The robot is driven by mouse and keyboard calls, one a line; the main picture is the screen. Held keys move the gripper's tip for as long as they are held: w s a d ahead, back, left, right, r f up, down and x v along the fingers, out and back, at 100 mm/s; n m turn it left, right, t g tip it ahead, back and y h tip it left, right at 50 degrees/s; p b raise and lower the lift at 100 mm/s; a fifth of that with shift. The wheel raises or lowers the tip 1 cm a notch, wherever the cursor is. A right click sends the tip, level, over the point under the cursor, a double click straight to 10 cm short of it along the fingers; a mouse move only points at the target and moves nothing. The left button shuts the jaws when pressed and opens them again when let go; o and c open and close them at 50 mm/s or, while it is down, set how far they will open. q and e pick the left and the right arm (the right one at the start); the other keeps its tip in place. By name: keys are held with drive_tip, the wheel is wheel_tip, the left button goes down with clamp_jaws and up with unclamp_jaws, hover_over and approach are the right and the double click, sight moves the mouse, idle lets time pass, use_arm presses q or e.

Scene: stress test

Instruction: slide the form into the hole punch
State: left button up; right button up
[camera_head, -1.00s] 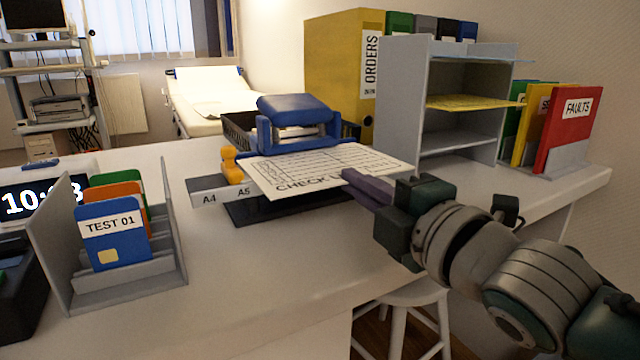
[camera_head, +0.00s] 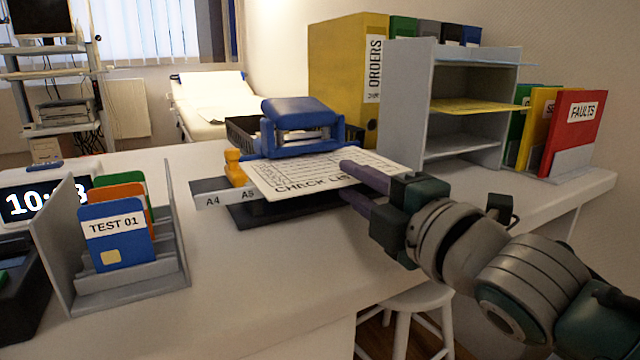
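The form, a white "CHECK LIST" sheet (camera_head: 300,174), lies flat on the hole punch with its far edge at the punch's blue head. I cannot tell how deep the edge sits in the slot. The hole punch (camera_head: 300,112) has a blue handle, a dark base and a grey guide marked A4 and A5. My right gripper (camera_head: 350,181) is at the form's right near corner, its fingers spread apart. One finger is over the sheet and the other is lower, by its near edge. My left gripper is out of view.
A card rack (camera_head: 180,235) stands at the left near a clock (camera_head: 40,200). A grey shelf unit (camera_head: 403,105), a yellow ORDERS binder (camera_head: 335,75) and a red FAULTS folder (camera_head: 573,130) stand at the back right. The counter's front middle is clear.

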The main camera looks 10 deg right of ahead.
drive_tip(key=shift+o, duration=0.3)
drive_tip(key=shift+s, duration=0.15)
drive_tip(key=shift+s+d, duration=0.15)
drive_tip(key=shift+s, duration=0.1)
drive_tip(key=p+v, duration=0.3)
drive_tip(key=v, duration=0.6)
drive_tip(key=s+d+r+m+g+h+p, duration=0.25)
drive_tip(key=s+r+m+g+p, duration=0.45)
drive_tip(key=s+r+m+p, duration=0.7)
drive_tip(key=s+d+r+m+g+h+p, duration=0.2)
drive_tip(key=s+r+m+g+h+p, duration=0.55)
drive_tip(key=p, duration=1.35)
wheel_tip(320, 180, up, 38)
drive_tip(key=s+n+t+y+p, duration=0.1)
drive_tip(key=y+p, duration=0.3)
drive_tip(key=p, duration=3.1)
drive_tip(key=shift+s, duration=0.65)
